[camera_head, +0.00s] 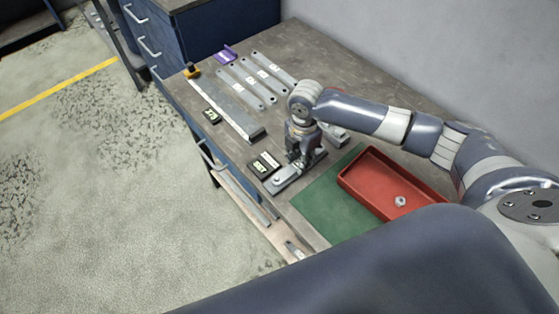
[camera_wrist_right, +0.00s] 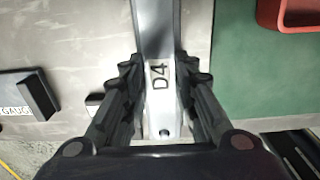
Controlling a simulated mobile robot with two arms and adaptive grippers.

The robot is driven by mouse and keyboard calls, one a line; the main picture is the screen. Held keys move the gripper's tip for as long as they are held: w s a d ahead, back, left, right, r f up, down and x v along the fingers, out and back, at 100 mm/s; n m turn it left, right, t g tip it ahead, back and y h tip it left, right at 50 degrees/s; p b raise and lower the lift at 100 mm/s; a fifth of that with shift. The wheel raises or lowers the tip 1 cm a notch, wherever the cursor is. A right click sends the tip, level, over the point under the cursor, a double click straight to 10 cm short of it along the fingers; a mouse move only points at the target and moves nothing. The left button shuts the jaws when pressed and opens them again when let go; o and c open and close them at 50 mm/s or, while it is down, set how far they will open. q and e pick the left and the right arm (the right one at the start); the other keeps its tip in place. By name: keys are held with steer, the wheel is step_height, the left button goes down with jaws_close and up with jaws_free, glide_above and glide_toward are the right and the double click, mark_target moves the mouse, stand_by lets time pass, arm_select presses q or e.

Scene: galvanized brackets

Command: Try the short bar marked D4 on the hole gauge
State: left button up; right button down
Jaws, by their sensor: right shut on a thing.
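The bar marked D4 (camera_wrist_right: 160,75) is light metal, with a hole near its end. In the wrist view it lies between the two fingers of my right gripper (camera_wrist_right: 160,100), which is shut on it. In the head view my right gripper (camera_head: 299,163) points down over the bar's rounded end (camera_head: 281,184). I cannot tell whether the bar is lifted or touches the bench. A black block with a label reading GAUGE (camera_wrist_right: 18,110) lies left of the fingers in the wrist view; I cannot tell which part is the hole gauge itself. My left gripper is not in view.
A green mat (camera_head: 318,205) and red tray (camera_head: 355,187) holding a small metal piece (camera_head: 400,201) are right of the gripper. Labelled bars (camera_head: 262,77), a long grey bar (camera_head: 228,104) and a purple piece (camera_head: 225,54) lie further back. Black label blocks (camera_head: 257,168) are close beside the gripper.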

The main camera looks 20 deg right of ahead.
steer(key=shift+r, duration=0.1)
stand_by(0.8)
steer(key=shift+r+p, duration=1.95)
steer(key=shift+p, duration=0.45)
steer(key=shift+f, duration=0.1)
steer(key=shift+f, duration=0.45)
steer(key=shift+p, duration=0.3)
steer(key=shift+f+b, duration=0.85)
steer(key=shift+f, duration=0.65)
stand_by(1.1)
